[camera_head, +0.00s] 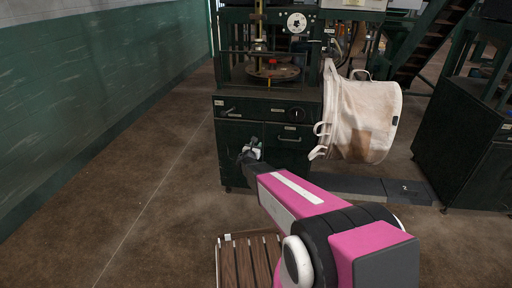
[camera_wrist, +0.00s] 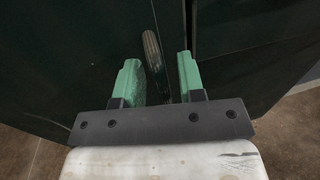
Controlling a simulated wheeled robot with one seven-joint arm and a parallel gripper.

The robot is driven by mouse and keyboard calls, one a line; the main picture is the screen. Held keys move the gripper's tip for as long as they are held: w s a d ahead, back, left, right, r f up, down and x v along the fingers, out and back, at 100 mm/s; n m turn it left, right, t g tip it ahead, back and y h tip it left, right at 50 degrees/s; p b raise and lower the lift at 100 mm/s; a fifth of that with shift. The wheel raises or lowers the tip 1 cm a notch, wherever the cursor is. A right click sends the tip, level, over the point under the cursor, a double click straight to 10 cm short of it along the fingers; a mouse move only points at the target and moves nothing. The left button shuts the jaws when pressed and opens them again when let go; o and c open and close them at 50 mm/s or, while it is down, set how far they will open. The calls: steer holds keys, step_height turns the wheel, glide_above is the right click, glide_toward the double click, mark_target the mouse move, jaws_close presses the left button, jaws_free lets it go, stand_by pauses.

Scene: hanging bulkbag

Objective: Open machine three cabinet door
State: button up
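The dark green machine cabinet (camera_head: 268,109) stands ahead in the head view, its doors looking shut. My gripper (camera_head: 252,150) is in front of its lower front. In the wrist view my gripper (camera_wrist: 160,65) has its two green fingers apart. A slim metal handle (camera_wrist: 152,50) on the dark door panel (camera_wrist: 90,45) shows between them, nearer the left finger. I cannot tell whether the fingers touch it. A dark seam runs beside the right finger. Another handle (camera_head: 290,139) shows on the cabinet's right part in the head view. The machine's number is not readable.
A whitish bulk bag (camera_head: 362,118) hangs at the cabinet's right side. A wooden slatted pallet (camera_head: 248,262) lies near my base. Another dark machine (camera_head: 470,145) stands at the right. A green wall (camera_head: 90,90) runs along the left, with bare floor (camera_head: 140,200) before it.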

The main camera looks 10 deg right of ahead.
jaws_close()
steer(key=shift+s, duration=0.15)
